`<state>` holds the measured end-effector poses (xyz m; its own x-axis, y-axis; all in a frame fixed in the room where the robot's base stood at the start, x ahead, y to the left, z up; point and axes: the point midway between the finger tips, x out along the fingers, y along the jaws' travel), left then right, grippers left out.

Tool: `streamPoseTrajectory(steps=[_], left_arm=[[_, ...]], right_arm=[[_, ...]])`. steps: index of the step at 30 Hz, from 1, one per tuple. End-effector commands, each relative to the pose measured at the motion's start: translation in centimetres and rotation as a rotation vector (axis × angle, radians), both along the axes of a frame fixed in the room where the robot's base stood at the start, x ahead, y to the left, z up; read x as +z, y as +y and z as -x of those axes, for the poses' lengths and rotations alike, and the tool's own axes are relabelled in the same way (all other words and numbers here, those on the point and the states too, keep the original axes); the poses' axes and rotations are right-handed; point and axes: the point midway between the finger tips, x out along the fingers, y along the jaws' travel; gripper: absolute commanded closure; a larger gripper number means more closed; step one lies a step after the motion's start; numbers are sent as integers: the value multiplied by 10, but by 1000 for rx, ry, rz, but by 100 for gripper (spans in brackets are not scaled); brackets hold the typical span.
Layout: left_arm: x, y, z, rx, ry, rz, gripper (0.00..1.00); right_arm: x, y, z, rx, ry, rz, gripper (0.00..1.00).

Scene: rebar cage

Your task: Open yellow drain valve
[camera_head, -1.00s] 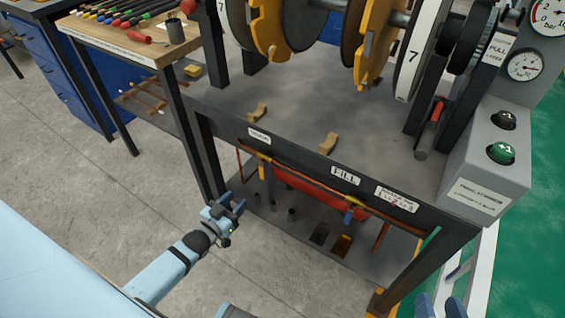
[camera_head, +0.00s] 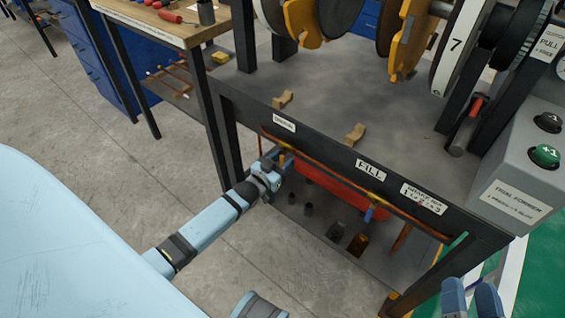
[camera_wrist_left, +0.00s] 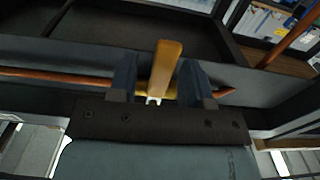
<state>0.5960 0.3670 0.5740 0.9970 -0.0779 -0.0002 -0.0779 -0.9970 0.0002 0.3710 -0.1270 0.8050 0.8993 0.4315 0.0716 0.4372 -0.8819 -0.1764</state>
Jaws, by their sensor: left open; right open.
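The yellow drain valve handle (camera_wrist_left: 165,68) stands upright between the two fingers of my left gripper (camera_wrist_left: 158,80) in the left wrist view. The fingers are open, one on each side of the handle, with small gaps. In the head view my left gripper (camera_head: 274,160) is at the copper pipe below the "DRAIN" label (camera_head: 284,123), and it hides most of the valve. My right gripper (camera_head: 471,298) is at the bottom right of the head view, open and empty, apart from the bench.
A blue-handled valve (camera_head: 369,214) hangs from the copper pipe (camera_head: 335,176) under the "FILL" label (camera_head: 370,169). A red cylinder (camera_head: 335,190) lies behind the pipe. The bench's dark front rail (camera_head: 320,152) runs just above.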

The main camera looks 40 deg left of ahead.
Motion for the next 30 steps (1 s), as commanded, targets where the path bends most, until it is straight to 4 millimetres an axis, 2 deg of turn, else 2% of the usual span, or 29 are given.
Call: streamPoseTrajectory(steps=[8,10,14,15,23,30], left_arm=[[0,0,-2,0,0,0,55],[0,0,-2,0,0,0,67],[0,0,-2,0,0,0,97],[0,0,-2,0,0,0,100],[1,-1,-2,0,1,10,100],[3,-5,-1,0,8,95,100]], right_arm=[[3,3,2,6,-9,-8,49],[3,3,2,6,-9,-8,49],[3,2,2,6,-7,-7,49],[3,2,2,6,-7,-7,49],[4,0,1,0,-3,-3,49],[-2,-5,-1,-14,46,38,49]])
